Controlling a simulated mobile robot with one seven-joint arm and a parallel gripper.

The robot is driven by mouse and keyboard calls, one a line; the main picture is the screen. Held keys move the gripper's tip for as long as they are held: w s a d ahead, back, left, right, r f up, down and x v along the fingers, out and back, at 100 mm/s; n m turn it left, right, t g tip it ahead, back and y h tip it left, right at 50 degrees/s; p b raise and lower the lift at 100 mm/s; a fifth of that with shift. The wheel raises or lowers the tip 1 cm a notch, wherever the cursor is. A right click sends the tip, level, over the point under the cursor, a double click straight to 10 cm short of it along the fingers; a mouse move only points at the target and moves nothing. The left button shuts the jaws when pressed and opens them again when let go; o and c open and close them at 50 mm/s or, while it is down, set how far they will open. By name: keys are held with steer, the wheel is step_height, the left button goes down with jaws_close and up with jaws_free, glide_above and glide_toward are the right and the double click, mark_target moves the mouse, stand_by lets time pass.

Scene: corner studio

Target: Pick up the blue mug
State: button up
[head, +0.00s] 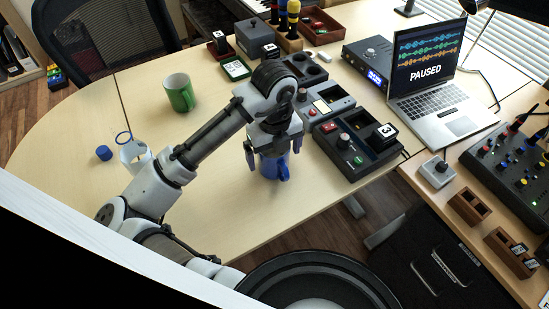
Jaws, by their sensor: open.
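The blue mug (271,168) stands on the light wooden table, to the right of my arm. Its handle points to the right. My gripper (273,163) is above it with the fingers open, one finger to the left of the mug and one near its right side. The gripper hides the mug's rim and upper part. I cannot tell whether the fingers touch the mug.
A dark device (358,143) sits close to the right of the mug. A green mug (179,94) stands farther back left. A blue cap (104,153) and a clear and white container (133,152) are at the left. The table's front edge is near the mug.

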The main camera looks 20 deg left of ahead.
steer(key=c, duration=1.4)
steer(key=shift+r, duration=0.2)
